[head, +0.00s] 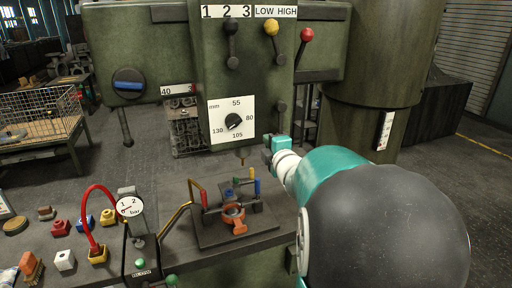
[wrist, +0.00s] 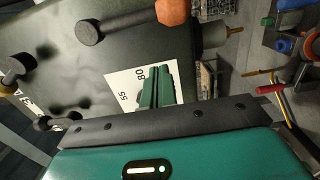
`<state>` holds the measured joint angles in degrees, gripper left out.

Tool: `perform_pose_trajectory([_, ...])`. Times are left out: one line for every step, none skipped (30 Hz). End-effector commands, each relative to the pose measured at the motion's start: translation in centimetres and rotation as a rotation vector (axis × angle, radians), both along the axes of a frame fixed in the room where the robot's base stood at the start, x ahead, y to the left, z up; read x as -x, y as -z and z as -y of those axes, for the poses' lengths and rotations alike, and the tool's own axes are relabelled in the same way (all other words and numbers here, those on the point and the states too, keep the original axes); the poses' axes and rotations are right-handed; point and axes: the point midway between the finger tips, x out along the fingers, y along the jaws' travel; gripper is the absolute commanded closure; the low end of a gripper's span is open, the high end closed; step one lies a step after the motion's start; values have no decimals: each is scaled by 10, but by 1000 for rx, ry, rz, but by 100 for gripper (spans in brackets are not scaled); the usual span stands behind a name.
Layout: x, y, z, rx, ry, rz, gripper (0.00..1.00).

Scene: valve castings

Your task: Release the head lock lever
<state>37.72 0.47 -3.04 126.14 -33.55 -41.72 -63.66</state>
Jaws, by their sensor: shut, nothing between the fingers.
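No lever in view has a label that marks it as the head lock lever. A short black lever (head: 281,108) hangs on the right side of the green drill head (head: 217,75), just above my gripper. What looks like the same lever (wrist: 88,32) shows at the upper left of the wrist view. My gripper (head: 268,146) is in front of the head's lower right part, right of the dial. In the wrist view its green fingers (wrist: 158,84) are together and empty, over the white dial plate (wrist: 122,92). They appear apart from the lever.
Black, yellow (head: 271,28) and red (head: 306,35) knobbed levers are above. A blue-barred knob (head: 129,84) and another black lever (head: 125,127) are at left. Below is a cluttered bench (head: 178,211) with a fixture and gauge.

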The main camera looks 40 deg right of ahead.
Motion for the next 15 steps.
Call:
perform_pose_trajectory([-11, 1, 4, -1, -1, -1, 100])
perform_pose_trajectory([-17, 1, 5, -1, -1, -1, 100])
perform_pose_trajectory([-24, 1, 8, -2, -2, -2, 100])
perform_pose_trajectory([-21, 1, 16, 0, 4, -1, 100])
perform_pose_trajectory([-19, 0, 21, 0, 5, -1, 100])
perform_pose_trajectory([-19, 0, 27, 0, 4, 0, 100])
perform_pose_trajectory([-18, 0, 31, 1, 3, 0, 100])
perform_pose_trajectory([-18, 0, 35, 0, 2, 0, 100])
perform_pose_trajectory([-18, 0, 39, -1, 2, 0, 100])
perform_pose_trajectory([-17, 0, 41, 0, 2, 0, 100])
perform_pose_trajectory([-17, 0, 43, 1, 1, 0, 100])
perform_pose_trajectory([-17, 0, 45, 0, 1, 0, 100])
perform_pose_trajectory([-17, 0, 46, 0, 1, 0, 100])
perform_pose_trajectory([-17, 0, 47, -1, 1, 0, 100])
perform_pose_trajectory([-17, 0, 47, -1, 0, 0, 100])
